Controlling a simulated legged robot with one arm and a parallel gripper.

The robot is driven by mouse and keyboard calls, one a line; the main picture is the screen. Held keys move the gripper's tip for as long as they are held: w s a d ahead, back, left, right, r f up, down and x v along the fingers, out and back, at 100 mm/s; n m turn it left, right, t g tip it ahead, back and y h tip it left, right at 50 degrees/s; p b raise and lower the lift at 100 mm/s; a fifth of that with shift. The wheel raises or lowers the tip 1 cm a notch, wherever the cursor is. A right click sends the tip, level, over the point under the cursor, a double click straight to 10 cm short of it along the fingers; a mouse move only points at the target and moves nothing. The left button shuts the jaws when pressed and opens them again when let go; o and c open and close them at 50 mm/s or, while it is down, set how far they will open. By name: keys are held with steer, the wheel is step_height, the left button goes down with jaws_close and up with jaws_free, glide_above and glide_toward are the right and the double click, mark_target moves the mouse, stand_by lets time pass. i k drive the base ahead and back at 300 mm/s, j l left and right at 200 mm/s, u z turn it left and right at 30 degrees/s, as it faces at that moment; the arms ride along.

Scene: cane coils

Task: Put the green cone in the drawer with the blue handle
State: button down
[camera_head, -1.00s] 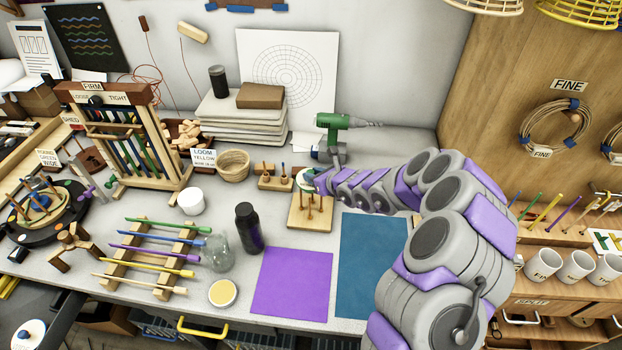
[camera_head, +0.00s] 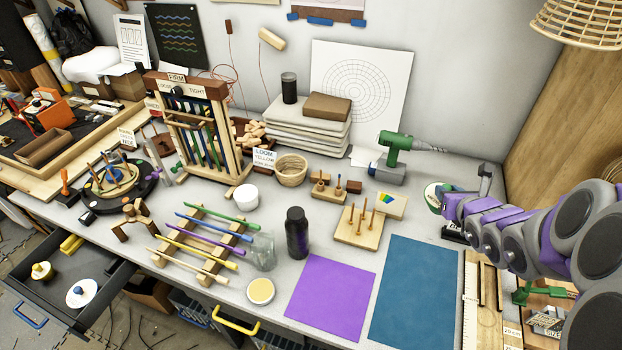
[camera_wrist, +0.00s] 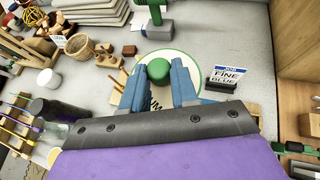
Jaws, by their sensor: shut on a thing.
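The green cone (camera_wrist: 158,71) shows a round green top and a wide white, green-rimmed base with partly hidden lettering. My gripper (camera_wrist: 157,82) is shut on its top in the wrist view. In the head view the cone (camera_head: 433,196) is at the right of the bench, beside my gripper (camera_head: 446,207); whether it touches the bench I cannot tell. The drawer with the blue handle (camera_head: 30,316) is pulled open at the lower left.
A yellow-handled drawer (camera_head: 236,321) is at the front. Between my gripper and the open drawer are a peg board (camera_head: 352,238), dark bottle (camera_head: 297,232), glass jar (camera_head: 262,252) and rod rack (camera_head: 205,245). A green drill (camera_head: 392,155) stands behind.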

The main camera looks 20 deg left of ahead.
mark_target(67, 285)
steer(key=k+j, duration=0.2)
steer(key=j, duration=0.4)
steer(key=k+j, duration=0.2)
steer(key=j, duration=0.45)
steer(key=k+j, duration=0.2)
steer(key=j, duration=0.4)
steer(key=k+j, duration=0.2)
steer(key=j, duration=0.45)
steer(key=k+j, duration=0.2)
steer(key=j, duration=0.4)
steer(key=k+j, duration=0.2)
steer(key=j, duration=0.4)
steer(key=k+j, duration=0.2)
steer(key=j, duration=0.45)
steer(key=k+j, duration=0.2)
steer(key=j, duration=0.4)
